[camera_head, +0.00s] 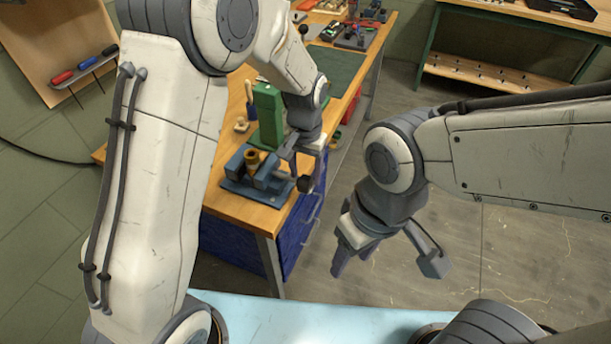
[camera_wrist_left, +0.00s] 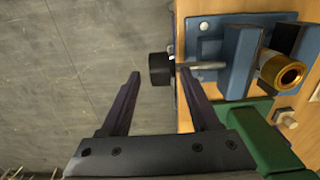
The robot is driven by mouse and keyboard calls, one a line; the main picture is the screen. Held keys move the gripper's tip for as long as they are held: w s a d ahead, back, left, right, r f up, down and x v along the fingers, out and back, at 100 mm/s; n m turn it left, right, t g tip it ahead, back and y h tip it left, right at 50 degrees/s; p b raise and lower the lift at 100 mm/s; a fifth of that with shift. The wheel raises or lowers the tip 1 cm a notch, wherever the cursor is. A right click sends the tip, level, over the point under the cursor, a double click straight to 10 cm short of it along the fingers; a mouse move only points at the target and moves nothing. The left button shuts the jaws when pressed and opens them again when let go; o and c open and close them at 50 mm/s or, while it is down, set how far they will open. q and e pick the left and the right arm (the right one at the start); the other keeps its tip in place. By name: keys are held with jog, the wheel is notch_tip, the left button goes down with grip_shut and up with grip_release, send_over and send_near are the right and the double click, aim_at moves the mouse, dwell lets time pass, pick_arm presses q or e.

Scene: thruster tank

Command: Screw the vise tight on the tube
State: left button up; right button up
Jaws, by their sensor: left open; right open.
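The blue vise (camera_head: 238,188) stands near the front end of the wooden workbench. A brass tube (camera_head: 253,158) stands upright between its jaws; it also shows in the left wrist view (camera_wrist_left: 283,73). The vise's screw ends in a black knob (camera_wrist_left: 161,69), which sticks out past the bench edge over the floor. My left gripper (camera_wrist_left: 160,75) is open, with its fingertips on either side of the knob in the left wrist view; I see no contact. My right gripper (camera_head: 388,265) is open and empty over the floor, right of the bench.
A tall green block (camera_head: 268,116) stands on the bench (camera_head: 248,215) right behind the vise, close to my left arm. Tools lie at the bench's far end. A second bench (camera_head: 500,84) is at the back right. The floor between is clear.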

pick_arm(q)
jog(key=shift+f, duration=1.1)
grip_shut()
